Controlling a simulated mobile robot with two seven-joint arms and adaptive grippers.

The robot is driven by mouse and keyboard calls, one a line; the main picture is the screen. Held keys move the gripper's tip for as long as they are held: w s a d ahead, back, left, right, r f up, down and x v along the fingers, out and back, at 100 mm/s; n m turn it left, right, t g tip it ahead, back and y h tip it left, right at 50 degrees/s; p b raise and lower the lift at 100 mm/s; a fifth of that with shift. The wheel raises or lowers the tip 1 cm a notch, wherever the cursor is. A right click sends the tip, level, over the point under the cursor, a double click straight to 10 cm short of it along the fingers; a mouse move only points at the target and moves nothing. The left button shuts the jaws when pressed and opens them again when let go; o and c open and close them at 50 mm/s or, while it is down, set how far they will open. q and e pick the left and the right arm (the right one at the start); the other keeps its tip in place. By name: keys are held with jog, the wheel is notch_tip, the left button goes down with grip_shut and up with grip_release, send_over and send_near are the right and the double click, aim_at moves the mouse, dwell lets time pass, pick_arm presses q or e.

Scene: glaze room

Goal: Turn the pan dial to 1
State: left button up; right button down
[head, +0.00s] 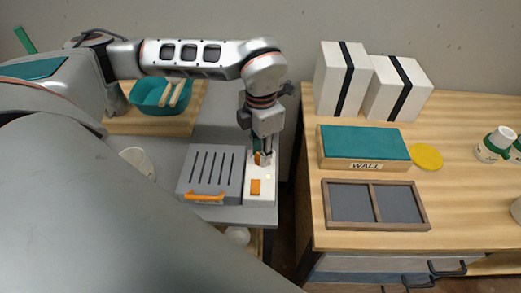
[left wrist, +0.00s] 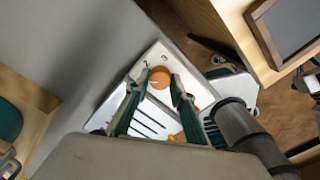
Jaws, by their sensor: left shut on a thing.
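The pan dial is a round orange knob (left wrist: 160,76) on the white panel (left wrist: 154,55) of a grey slotted unit. Printed marks that look like 2 and 3 show beside it in the left wrist view. Its pointer is not clear to me. In the head view the dial (head: 257,158) is partly hidden by my gripper. My left gripper (head: 261,157) points down over the panel, and its two fingers (left wrist: 157,80) are shut on the dial from both sides. My right gripper is in neither view.
The unit's slotted grey top (head: 212,170) has an orange handle (head: 205,197) in front. A teal bowl (head: 150,92) stands behind left. A wooden cabinet to the right holds a box marked WALL (head: 366,166) and a divided tray (head: 350,204).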

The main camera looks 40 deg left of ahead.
pick_arm(q)
jog(key=shift+n, duration=1.2)
jog(key=o, duration=1.1)
jog(key=shift+r, duration=0.1)
notch_tip(320, 180, up, 12)
